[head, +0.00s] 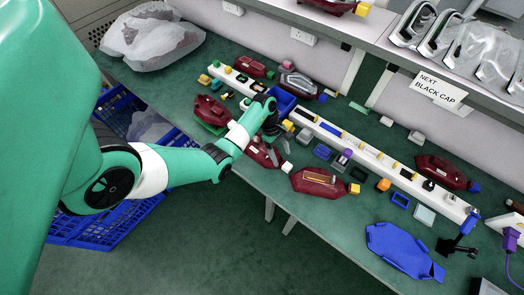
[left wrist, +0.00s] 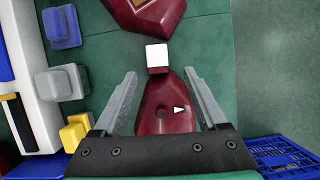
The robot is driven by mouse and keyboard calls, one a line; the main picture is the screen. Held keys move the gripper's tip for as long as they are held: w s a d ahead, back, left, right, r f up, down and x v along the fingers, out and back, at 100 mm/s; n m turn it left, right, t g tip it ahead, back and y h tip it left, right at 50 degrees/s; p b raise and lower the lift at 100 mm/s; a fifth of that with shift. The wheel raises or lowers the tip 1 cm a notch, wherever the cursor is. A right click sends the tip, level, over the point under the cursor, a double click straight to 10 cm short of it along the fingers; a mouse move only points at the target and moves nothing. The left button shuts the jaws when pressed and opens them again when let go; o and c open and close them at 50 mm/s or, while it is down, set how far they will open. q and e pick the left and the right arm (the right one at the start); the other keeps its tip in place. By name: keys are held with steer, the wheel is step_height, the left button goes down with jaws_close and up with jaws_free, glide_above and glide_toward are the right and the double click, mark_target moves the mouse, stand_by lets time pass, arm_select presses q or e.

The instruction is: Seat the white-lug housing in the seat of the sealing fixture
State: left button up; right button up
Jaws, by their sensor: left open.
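The white-lug housing is a dark red, tapered body (head: 258,154) with a white block at one end, lying on the green bench. In the left wrist view the housing (left wrist: 167,112) lies between the fingers of my left gripper (left wrist: 160,80), its white lug (left wrist: 157,55) pointing away from the palm. My left gripper (head: 272,147) is open above the housing, with gaps visible on both sides. The arm partly hides the housing in the head view. A blue, housing-shaped plate (head: 400,250) lies at the lower right; I cannot tell if it is the sealing fixture's seat. My right gripper is not in view.
A red housing with a yellow lug (head: 318,182) lies close to the right. A long white rail (head: 375,157) with small parts runs behind. A blue post-like device (head: 462,230) stands near the blue plate. A blue crate (head: 100,222) is below the bench's left edge.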

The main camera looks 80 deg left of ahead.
mark_target(285, 164)
arm_select(q)
steer(key=b+x, duration=0.2)
steer(key=x, duration=0.2)
steer(key=shift+w+f, duration=0.25)
steer(key=shift+w+d+f, duration=0.1)
steer(key=shift+f, duration=0.2)
steer(key=shift+c, duration=0.3)
jaws_close()
